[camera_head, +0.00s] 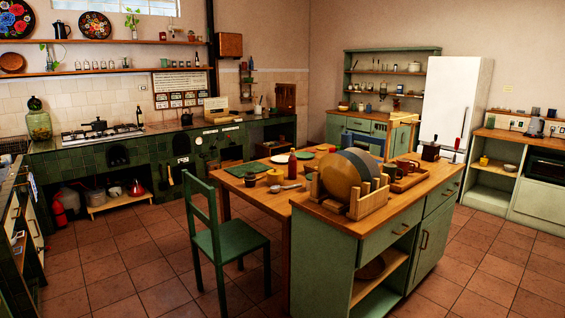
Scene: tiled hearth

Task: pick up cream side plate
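I cannot say for sure which thing is the cream side plate. A wooden rack (358,208) on the near island holds upright plates, with a mustard-yellow one (338,178) in front and grey and green ones behind. Neither of my grippers is in view.
The wooden table (245,180) holds several small items and adjoins the green island (325,252). A green chair (232,240) stands at its left side. A tray (405,180) with cups sits behind the rack. Tiled floor (130,268) is open at the left.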

